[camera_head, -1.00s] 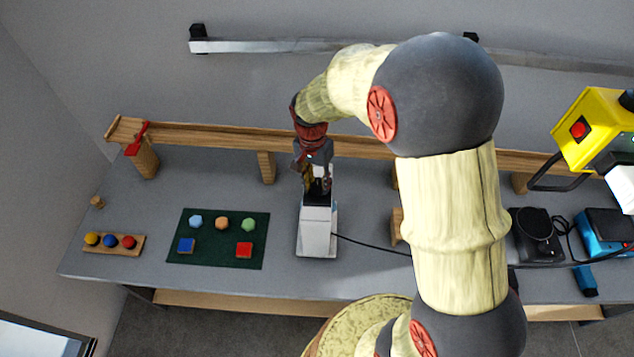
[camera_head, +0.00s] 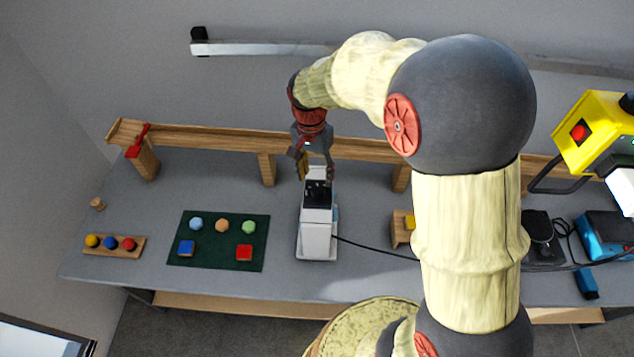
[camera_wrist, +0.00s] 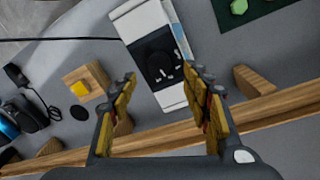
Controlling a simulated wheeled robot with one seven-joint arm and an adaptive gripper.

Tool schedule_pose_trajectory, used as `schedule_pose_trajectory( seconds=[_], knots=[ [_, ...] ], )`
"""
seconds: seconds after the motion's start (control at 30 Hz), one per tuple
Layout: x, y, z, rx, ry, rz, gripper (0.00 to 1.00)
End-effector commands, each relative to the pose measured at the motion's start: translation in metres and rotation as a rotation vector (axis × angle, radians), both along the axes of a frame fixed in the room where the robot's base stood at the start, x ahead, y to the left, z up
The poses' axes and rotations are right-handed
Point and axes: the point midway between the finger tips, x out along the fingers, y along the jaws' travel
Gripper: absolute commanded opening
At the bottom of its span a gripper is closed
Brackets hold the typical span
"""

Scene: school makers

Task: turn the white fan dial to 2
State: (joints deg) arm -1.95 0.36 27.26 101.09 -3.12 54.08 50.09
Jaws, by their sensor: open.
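A white device with a black top panel (camera_head: 318,221) stands on the grey table, taken here as the fan. In the wrist view the white body (camera_wrist: 140,22) shows a round black dial (camera_wrist: 160,65) on the panel, with small white marks beside it. The dial's setting is too small to read. My gripper (camera_head: 317,178) is open and empty over the far end of the device. In the wrist view its fingertips (camera_wrist: 159,78) are spread to either side of the dial, apparently apart from it.
A wooden rail (camera_head: 220,136) on posts runs behind the device. A green mat (camera_head: 218,258) with coloured pieces lies left. A wooden block with a yellow top (camera_head: 400,229) and a black cable are right. A yellow machine (camera_head: 590,133) stands far right.

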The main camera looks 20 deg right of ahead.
Motion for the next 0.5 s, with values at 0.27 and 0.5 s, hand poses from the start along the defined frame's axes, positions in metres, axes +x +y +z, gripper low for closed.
schedule_pose_trajectory(
  seconds=[0.27, 0.5],
  knots=[
    [0.003, 0.003, 0.05, 0.0, 0.0, 0.0, 0.48],
    [0.003, 0.003, 0.066, -0.001, 0.002, 0.0, 0.48]
  ],
)
